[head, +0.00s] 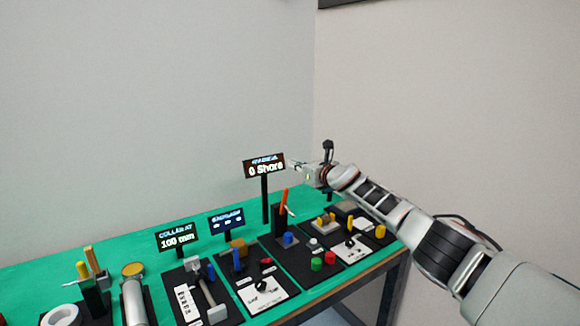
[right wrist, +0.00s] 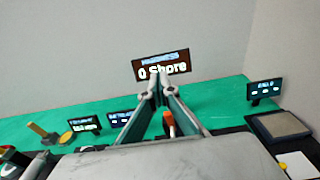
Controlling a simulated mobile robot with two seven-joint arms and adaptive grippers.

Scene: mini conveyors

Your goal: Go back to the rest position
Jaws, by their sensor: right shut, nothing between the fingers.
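My right arm comes in from the lower right in the head view and reaches over the back right of the table. My right gripper (head: 296,164) is shut and empty, in the air beside the "0 Share" sign (head: 264,166). In the right wrist view its fingertips (right wrist: 160,80) meet just in front of the same sign (right wrist: 162,67). An orange-handled tool (right wrist: 169,123) shows below and behind the fingers there. My left gripper is in neither view.
The green table (head: 140,254) carries several black stations with coloured buttons, levers and small signs such as "100 mm" (head: 177,238). Above the table the space is clear up to the grey walls, apart from the signs.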

